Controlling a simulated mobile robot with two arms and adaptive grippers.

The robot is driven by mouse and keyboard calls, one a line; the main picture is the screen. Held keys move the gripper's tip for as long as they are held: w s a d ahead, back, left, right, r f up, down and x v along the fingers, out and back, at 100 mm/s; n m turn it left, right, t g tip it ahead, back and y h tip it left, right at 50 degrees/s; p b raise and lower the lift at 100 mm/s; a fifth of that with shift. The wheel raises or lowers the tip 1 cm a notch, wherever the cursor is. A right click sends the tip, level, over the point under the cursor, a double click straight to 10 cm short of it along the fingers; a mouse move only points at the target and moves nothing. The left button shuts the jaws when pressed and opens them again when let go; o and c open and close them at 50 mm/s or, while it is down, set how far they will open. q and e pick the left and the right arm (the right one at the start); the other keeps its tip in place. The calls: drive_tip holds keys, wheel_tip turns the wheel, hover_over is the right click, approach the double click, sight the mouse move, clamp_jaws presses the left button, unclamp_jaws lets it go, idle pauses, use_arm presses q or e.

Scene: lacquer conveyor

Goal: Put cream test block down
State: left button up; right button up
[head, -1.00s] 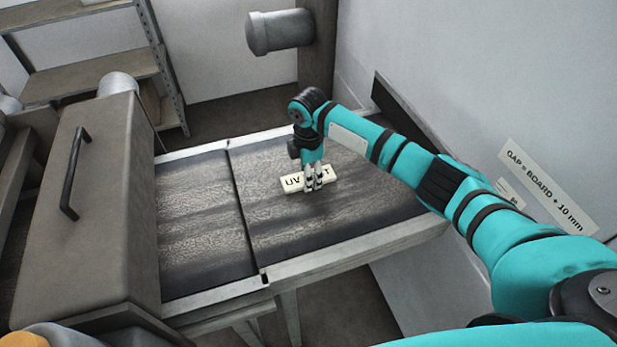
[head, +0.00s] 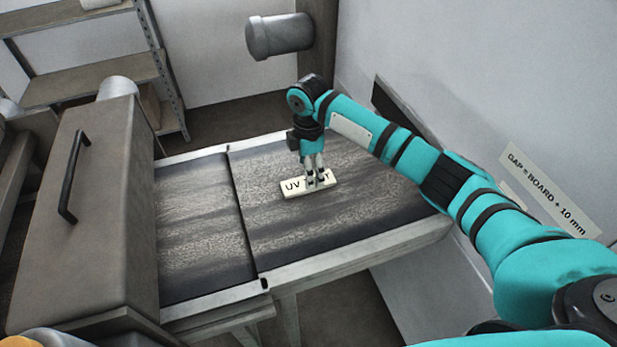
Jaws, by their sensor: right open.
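The cream test block (head: 294,188) lies flat on the dark conveyor belt (head: 330,220), in its right-hand section. It carries dark lettering, of which "UV" shows at the left and the middle is covered by my fingers. My right gripper (head: 315,182) points down from above the block. Its jaws are open, with the fingertips at the block's upper part; whether they touch it I cannot tell. My left gripper is not in view.
A grey hooded machine housing (head: 90,200) with a black handle covers the belt's left part. A pale metal rail (head: 350,250) edges the belt. A wall with a gap sign (head: 550,190) stands at right. The belt around the block is clear.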

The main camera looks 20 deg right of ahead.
wheel_tip(320, 180, up, 8)
drive_tip(key=b, duration=0.1)
drive_tip(key=shift+r, duration=0.15)
idle(0.4)
